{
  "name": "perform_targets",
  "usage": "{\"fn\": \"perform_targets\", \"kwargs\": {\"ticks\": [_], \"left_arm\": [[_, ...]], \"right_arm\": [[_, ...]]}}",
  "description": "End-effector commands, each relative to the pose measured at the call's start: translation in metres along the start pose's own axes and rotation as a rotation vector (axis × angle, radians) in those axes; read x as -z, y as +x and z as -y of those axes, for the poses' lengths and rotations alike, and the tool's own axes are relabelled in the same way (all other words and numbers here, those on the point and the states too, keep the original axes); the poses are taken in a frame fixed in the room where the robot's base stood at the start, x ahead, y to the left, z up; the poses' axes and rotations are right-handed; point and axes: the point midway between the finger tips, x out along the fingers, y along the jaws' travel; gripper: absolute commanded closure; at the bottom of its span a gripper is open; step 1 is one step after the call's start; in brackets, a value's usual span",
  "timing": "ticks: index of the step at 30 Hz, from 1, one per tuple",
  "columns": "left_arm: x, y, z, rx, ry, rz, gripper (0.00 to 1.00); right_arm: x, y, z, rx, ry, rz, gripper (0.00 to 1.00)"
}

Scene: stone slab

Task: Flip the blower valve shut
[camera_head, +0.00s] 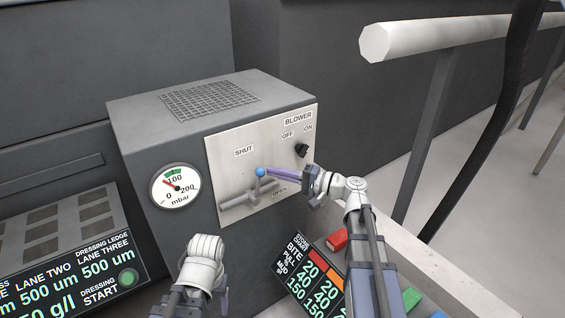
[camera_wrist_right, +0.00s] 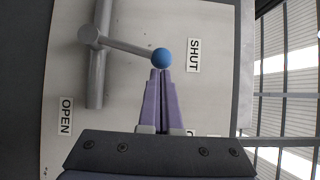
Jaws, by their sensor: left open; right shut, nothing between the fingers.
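The blower valve's lever has a blue ball knob (camera_head: 260,172) on a thin grey arm, set on a short grey pipe (camera_head: 238,201) at the pale panel. The lever stands up across the pipe, its knob below the SHUT label (camera_head: 243,151) and left of the OPEN label (camera_head: 280,190). My right gripper (camera_head: 269,172) is shut and empty, its purple tips at the knob's right side. In the right wrist view the tips (camera_wrist_right: 161,73) meet the lower edge of the knob (camera_wrist_right: 161,58); contact is not certain. Only my left arm's wrist shows at bottom; its fingers are not visible.
A black blower knob (camera_head: 302,150) sits on the panel's upper right. A round gauge (camera_head: 176,188) is left of the panel. A display (camera_head: 90,265) with a green button stands lower left, a chart board (camera_head: 310,272) lower right. A white rail (camera_head: 440,35) crosses upper right.

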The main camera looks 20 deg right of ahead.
Motion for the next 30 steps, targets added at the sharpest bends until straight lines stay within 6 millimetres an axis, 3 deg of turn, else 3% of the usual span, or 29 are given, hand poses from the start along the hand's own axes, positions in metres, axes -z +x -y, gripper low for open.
{"fn": "perform_targets", "kwargs": {"ticks": [1,10,30], "left_arm": [[-0.001,-0.013,0.001,0.000,0.000,0.000,0.34],[-0.002,-0.036,0.003,0.000,0.000,0.000,0.34],[-0.003,-0.042,0.004,0.000,0.000,0.000,0.34]], "right_arm": [[-0.005,0.002,0.009,-0.019,-0.027,0.002,1.00],[-0.018,0.011,0.012,-0.106,-0.156,0.002,1.00],[-0.023,0.015,0.011,-0.143,-0.210,0.003,1.00]]}}
